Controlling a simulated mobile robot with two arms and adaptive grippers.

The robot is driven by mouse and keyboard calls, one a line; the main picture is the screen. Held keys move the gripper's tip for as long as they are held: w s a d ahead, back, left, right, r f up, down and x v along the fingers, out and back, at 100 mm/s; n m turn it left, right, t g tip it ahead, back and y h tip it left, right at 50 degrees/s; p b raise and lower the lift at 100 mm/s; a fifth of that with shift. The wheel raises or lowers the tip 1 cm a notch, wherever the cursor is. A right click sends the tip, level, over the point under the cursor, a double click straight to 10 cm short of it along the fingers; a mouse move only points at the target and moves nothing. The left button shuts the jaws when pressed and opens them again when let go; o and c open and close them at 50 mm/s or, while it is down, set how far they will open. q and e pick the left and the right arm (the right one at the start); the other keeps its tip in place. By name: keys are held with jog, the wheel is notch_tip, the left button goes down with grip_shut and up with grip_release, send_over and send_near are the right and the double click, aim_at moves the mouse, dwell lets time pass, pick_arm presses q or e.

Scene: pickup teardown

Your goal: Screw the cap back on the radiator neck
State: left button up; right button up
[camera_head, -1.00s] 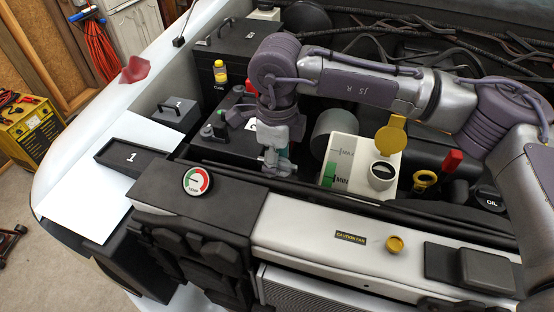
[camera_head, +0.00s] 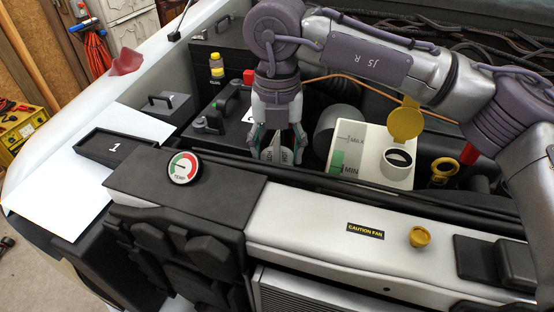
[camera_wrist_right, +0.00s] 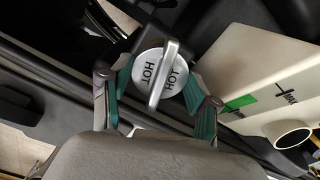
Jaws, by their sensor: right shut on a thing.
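My right gripper (camera_head: 277,152) points down between the battery and the white coolant tank. Its teal-padded fingers are shut on the radiator cap (camera_head: 287,155), a round silver cap with a raised bar and the word HOT on it. In the right wrist view the cap (camera_wrist_right: 160,76) sits between the two fingers of the gripper (camera_wrist_right: 158,90), its face toward the camera. The radiator neck cannot be made out; the cap and gripper cover the area below. I cannot tell whether the cap touches the neck. My left gripper is not in view.
The white coolant tank (camera_head: 350,150) stands right of the gripper, its yellow lid (camera_head: 405,122) raised. The black battery (camera_head: 225,140) is to the left. A temperature gauge (camera_head: 183,167) and the front panel (camera_head: 320,225) lie nearer. A tray marked 1 (camera_head: 115,149) is far left.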

jog(key=shift+m, duration=0.3)
jog(key=o, duration=1.4)
